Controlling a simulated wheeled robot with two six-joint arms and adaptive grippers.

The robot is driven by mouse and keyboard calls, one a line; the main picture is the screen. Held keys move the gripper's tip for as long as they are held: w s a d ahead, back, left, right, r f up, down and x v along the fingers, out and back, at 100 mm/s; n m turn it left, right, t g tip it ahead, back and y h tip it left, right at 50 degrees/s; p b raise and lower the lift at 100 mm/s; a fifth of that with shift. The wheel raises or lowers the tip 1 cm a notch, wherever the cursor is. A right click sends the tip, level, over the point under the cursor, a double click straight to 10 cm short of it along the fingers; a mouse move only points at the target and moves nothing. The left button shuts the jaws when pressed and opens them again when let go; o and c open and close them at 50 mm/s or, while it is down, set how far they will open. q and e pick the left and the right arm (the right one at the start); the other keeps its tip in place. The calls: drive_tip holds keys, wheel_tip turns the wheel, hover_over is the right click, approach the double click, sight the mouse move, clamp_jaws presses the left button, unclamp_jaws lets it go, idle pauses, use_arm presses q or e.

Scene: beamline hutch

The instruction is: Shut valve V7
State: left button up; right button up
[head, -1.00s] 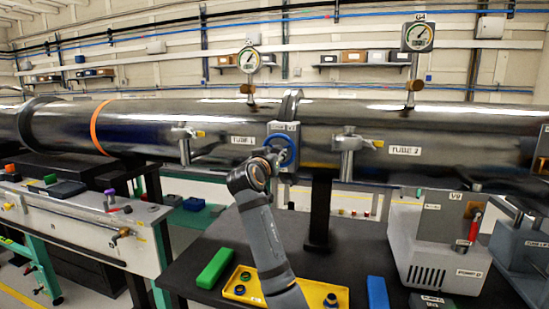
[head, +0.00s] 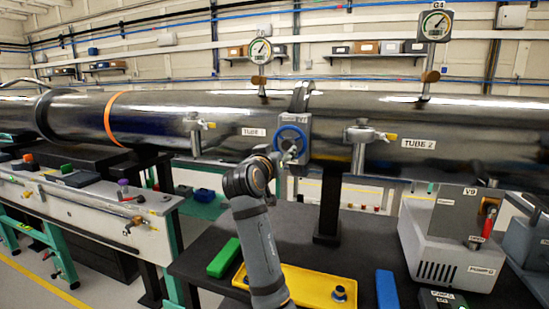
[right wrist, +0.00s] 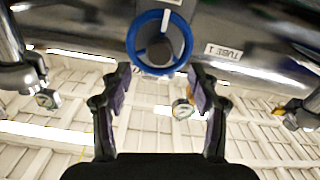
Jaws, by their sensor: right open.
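Valve V7 has a blue handwheel (head: 291,140) on a grey block (head: 305,126) set into the long steel tube. My right gripper (head: 290,154) is in front of the wheel and overlaps its lower part in the head view. In the right wrist view, the blue wheel (right wrist: 135,45) is just beyond and between my right gripper's fingertips (right wrist: 160,82). The fingers stand apart, with nothing between them, and do not appear closed on the rim. A white mark shows near the wheel. My left gripper is out of view.
The steel tube (head: 225,125) spans the view, with clamps (head: 360,140) on either side of the valve. Gauge G4 (head: 435,24) stands above it. A black bench below holds a yellow tray (head: 310,285), a green block (head: 223,258), a blue block (head: 386,290) and a pump (head: 450,250).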

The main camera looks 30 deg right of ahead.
drive_tip(key=v, duration=0.6)
